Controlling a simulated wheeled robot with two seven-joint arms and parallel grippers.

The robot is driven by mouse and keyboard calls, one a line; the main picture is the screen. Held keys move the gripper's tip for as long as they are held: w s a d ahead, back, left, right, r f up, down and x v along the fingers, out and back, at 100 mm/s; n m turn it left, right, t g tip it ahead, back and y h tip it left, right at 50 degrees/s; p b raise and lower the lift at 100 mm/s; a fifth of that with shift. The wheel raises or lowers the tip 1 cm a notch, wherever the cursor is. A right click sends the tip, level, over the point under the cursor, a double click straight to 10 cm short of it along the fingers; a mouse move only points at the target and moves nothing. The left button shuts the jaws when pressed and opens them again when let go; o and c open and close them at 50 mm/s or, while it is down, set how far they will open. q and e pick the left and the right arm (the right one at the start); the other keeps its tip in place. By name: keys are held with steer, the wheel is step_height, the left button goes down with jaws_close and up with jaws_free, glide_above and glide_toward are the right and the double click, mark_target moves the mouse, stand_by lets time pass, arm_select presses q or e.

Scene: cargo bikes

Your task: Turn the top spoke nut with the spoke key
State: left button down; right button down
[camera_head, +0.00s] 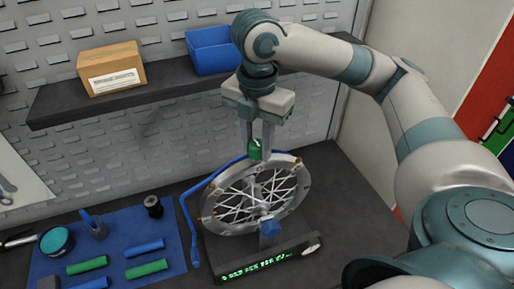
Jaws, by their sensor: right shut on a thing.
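A spoked wheel (221,222) stands tilted in a stand with a dark base (267,258) and a green display on its front. Brass-coloured nuts sit around its rim. My right gripper (255,150) points down over the top of the wheel and is shut on a small green spoke key (255,152). The key is at or just above the upper rim; I cannot tell whether it sits on the top spoke nut, which is hidden behind the key and fingers. My left gripper is not in view.
A blue mat (122,228) at the left carries green and blue grips, a round tin (55,240) and a small black cylinder (153,206). A cardboard box (111,68) and a blue bin (213,50) stand on the shelf. The bench right of the wheel is clear.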

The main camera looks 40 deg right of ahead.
steer(key=m, duration=0.3)
steer(key=shift+s+f, duration=0.15)
steer(key=shift+f, duration=0.1)
steer(key=shift+r, duration=0.2)
steer(key=shift+r, duration=0.85)
steer(key=shift+r, duration=0.25)
steer(key=shift+r, duration=2.3)
